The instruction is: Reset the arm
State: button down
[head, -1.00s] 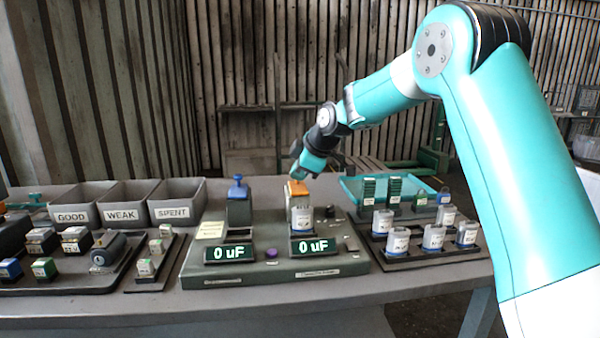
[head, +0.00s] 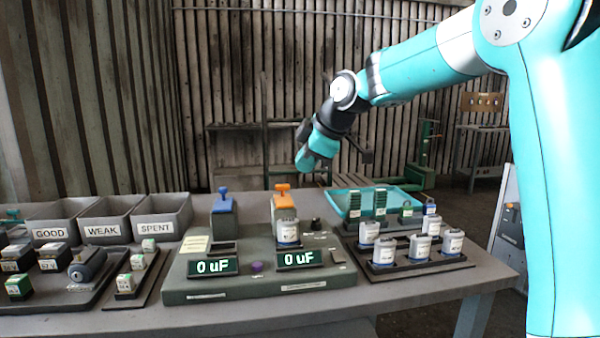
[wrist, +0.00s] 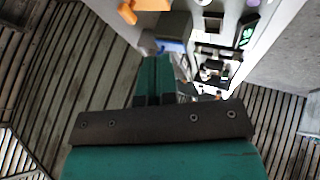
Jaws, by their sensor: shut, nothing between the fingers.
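My arm reaches in from the right in the head view. My gripper (head: 306,160) hangs above and behind the green tester (head: 225,288), clear of everything on the bench. In the wrist view my gripper's teal fingers (wrist: 154,85) lie together with nothing between them. The tester's orange lever (head: 283,200) stands below and to the left of my gripper, with a white capacitor (head: 287,232) in front of it. Part of an orange piece also shows at the top of the wrist view (wrist: 127,12).
A blue lever (head: 223,204) stands at the tester's left, and both displays read 0 uF. Bins marked GOOD, WEAK and SPENT (head: 160,228) stand at the left. A black rack (head: 418,266) with several white capacitors and a teal tray (head: 345,203) are at the right. Space above the bench is free.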

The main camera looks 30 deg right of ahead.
dwell(0.5)
jog(key=s+a+m+g+y+p, duration=0.1)
jog(key=s+a+m+g+p, duration=0.3)
jog(key=s+a, duration=1)
jog(key=s+a+f+m+g+p, duration=0.1)
jog(key=s+p, duration=0.1)
jog(key=s, duration=0.7)
jog(key=s+a+f+m+g+p, duration=0.1)
jog(key=s+a+f+p, duration=0.1)
jog(key=s, duration=0.8)
jog(key=shift+s+g, duration=0.15)
jog(key=shift+g, duration=0.25)
